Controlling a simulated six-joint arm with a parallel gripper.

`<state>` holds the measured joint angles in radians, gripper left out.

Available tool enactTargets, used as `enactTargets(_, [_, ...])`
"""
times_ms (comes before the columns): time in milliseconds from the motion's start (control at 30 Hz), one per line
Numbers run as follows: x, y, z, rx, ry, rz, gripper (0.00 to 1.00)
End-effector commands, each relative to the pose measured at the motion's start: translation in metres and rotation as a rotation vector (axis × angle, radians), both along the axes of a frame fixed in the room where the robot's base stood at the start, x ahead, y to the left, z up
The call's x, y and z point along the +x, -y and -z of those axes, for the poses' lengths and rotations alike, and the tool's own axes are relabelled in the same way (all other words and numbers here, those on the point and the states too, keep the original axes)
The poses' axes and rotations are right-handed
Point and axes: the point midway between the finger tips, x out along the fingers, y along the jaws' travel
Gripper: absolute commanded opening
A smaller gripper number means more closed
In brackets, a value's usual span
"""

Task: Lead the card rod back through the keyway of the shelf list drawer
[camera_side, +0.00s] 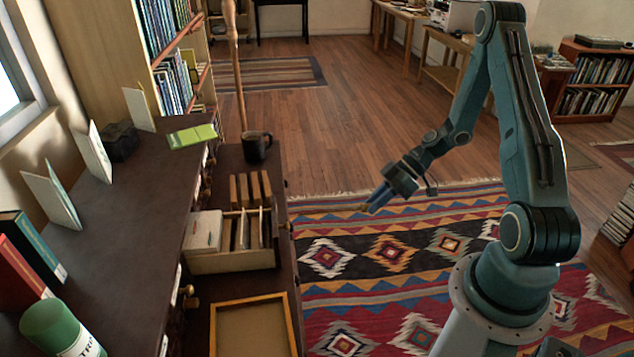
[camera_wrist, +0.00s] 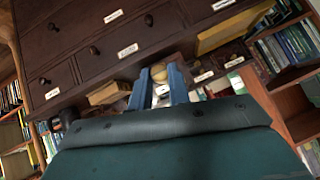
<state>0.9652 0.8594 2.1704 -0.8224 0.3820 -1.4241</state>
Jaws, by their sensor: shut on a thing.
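My gripper (camera_side: 372,206) hangs in the air over the patterned rug, right of the dark cabinet ledge and clear of it. Its blue fingers are shut on a small tan piece, which I take to be the card rod (camera_side: 364,208); only a short end shows. In the wrist view a round tan knob (camera_wrist: 159,73) shows between the fingers (camera_wrist: 160,86). The shelf list drawer (camera_side: 232,263) is an open pale wooden box on the ledge, with white cards at its left and upright dividers. The rod is well apart from it. The keyway is too small to make out.
A dark mug (camera_side: 257,146) and several wooden blocks (camera_side: 250,188) stand behind the drawer. A wood-framed tray (camera_side: 253,328) lies in front of it. A walking stick (camera_side: 236,70) leans behind the mug. The space between my gripper and the ledge is clear.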

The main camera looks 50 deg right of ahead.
Motion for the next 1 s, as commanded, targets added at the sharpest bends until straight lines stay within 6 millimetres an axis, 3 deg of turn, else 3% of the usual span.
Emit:
enactTargets(200, [0.000, -0.001, 0.044, 0.004, -0.002, 0.000, 0.00])
enactTargets(400, [0.000, 0.000, 0.070, 0.002, 0.001, 0.000, 0.00])
enactTargets(600, [0.000, 0.000, 0.081, 0.001, 0.002, 0.001, 0.00])
enactTargets(1000, [0.000, 0.000, 0.082, 0.002, 0.001, -0.002, 0.00])
